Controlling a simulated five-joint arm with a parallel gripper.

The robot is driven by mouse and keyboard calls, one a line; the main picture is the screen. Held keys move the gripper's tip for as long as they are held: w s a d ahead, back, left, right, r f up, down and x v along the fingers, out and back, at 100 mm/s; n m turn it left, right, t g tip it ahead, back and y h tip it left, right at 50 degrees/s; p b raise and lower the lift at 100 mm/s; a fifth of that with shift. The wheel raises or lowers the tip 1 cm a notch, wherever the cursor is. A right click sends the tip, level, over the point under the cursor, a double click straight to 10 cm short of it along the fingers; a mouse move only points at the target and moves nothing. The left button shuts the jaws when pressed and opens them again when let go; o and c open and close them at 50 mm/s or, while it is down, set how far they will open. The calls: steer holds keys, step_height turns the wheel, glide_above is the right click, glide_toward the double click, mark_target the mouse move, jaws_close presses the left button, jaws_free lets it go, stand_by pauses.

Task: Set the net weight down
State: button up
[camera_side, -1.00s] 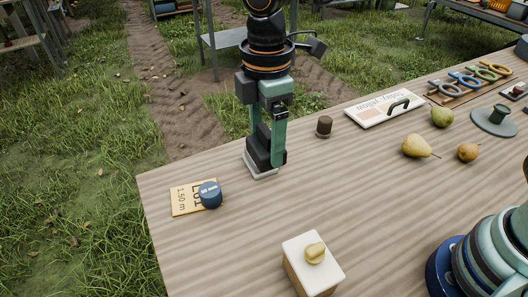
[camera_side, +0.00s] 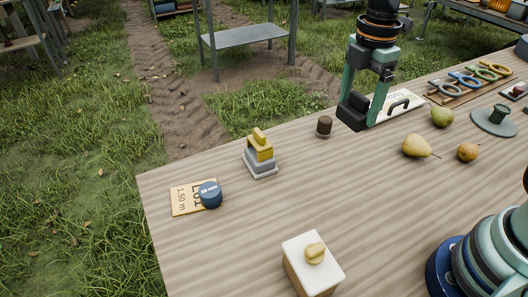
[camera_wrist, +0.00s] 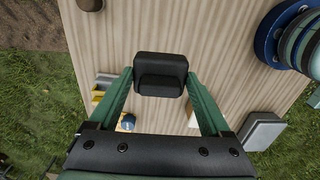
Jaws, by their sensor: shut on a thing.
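A black stepped block, which I take for the net weight (camera_side: 354,110), is between the fingers of my gripper (camera_side: 366,92). My gripper is shut on it. In the side view it hangs in front of the left end of a white lettered board; its exact height above the table is hard to tell. In the wrist view the weight (camera_wrist: 160,76) spans both fingertips, with bare wood around it.
A yellow and grey piece (camera_side: 259,154) stands on a pale base on the wooden table (camera_side: 225,240). A blue tape measure (camera_side: 210,194) lies left.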

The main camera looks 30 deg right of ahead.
step_height(320, 180, down, 18)
steer(key=shift+f, duration=0.1)
stand_by(0.4)
steer(key=shift+f, duration=0.15)
steer(key=o, duration=1.5)
steer(key=shift+o, duration=0.2)
